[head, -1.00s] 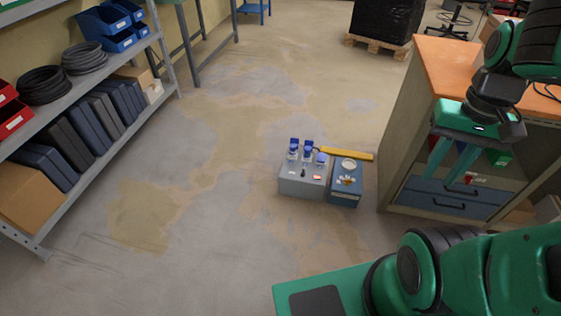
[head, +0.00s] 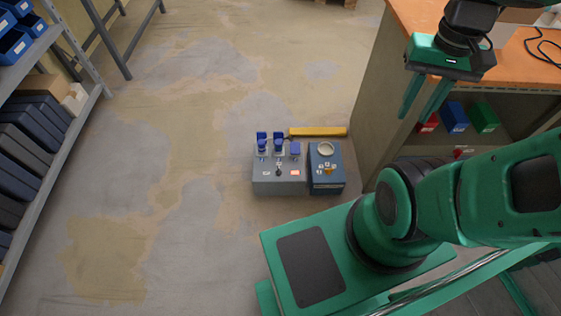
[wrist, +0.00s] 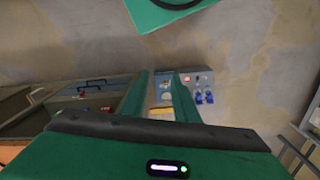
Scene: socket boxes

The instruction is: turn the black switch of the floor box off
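The grey floor box (head: 264,187) stands on the floor near the picture's middle in the head view, with blue-capped sockets (head: 278,147) along its back. Its small black switch (head: 278,171) is on the top near the front, left of a lit orange-red light (head: 295,172). Which way the switch is set is too small to tell. My gripper (head: 416,114) is open and empty, up and to the right of the box, well apart from it. In the wrist view the grey box (wrist: 206,78) shows just right of my open fingers (wrist: 163,76); the switch is not clear there.
A blue box (head: 328,184) with a round pale cap and a yellow part stands against the grey box's right side. A yellow bar (head: 318,132) lies behind them. An orange-topped workbench (head: 408,14) is to the right, a shelf rack (head: 45,190) to the left. Floor left of the box is free.

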